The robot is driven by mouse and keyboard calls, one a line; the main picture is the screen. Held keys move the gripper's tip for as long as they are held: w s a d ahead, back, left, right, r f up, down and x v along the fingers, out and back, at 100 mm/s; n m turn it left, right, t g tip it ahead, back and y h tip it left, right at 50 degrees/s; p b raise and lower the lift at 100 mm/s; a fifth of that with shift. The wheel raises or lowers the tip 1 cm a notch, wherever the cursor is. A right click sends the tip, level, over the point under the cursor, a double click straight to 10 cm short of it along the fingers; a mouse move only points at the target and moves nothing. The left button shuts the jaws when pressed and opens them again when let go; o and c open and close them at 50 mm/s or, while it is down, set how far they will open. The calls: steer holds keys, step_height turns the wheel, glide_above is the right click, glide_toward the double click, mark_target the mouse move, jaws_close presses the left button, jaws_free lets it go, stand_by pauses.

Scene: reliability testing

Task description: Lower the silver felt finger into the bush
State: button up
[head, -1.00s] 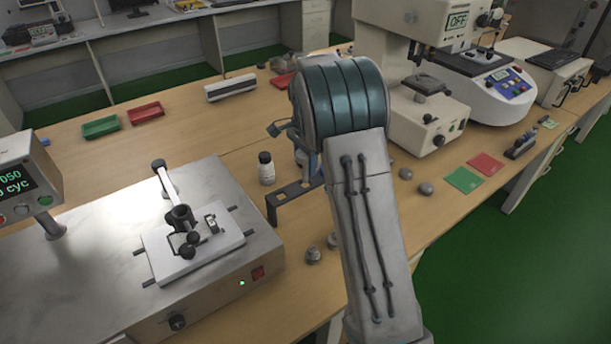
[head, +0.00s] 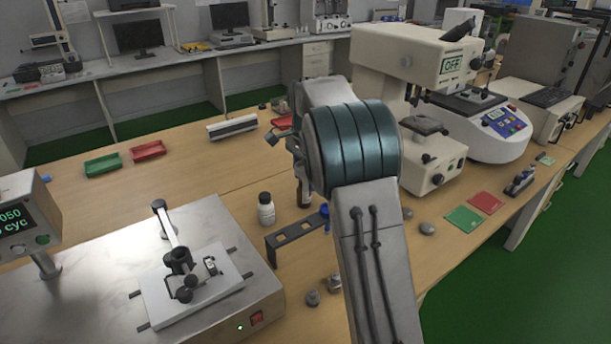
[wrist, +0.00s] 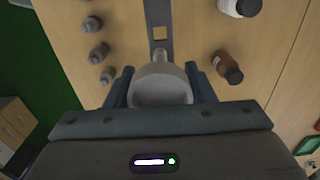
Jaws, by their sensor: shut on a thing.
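My gripper (wrist: 160,88) shows in the wrist view with its two dark blue fingers closed on a pale grey, rounded thing, which looks like the silver felt finger (wrist: 161,90). Its narrower end points toward the dark rack. The tester (head: 95,285) stands at the left, with a lever arm over a white plate (head: 205,295). A dark, upright cylinder at the lever's near end looks like the bush (head: 178,259); I cannot see into it.
A dark slotted rack (head: 297,236) stands right of the tester and also shows in the wrist view (wrist: 159,12). A white bottle (head: 266,211) and a brown bottle (wrist: 228,68) stand near it. Small grey pieces (head: 313,298) lie in front.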

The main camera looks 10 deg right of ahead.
mark_target(306, 198)
steer(key=shift+f+b, duration=2.15)
steer(key=shift+f, duration=1.9)
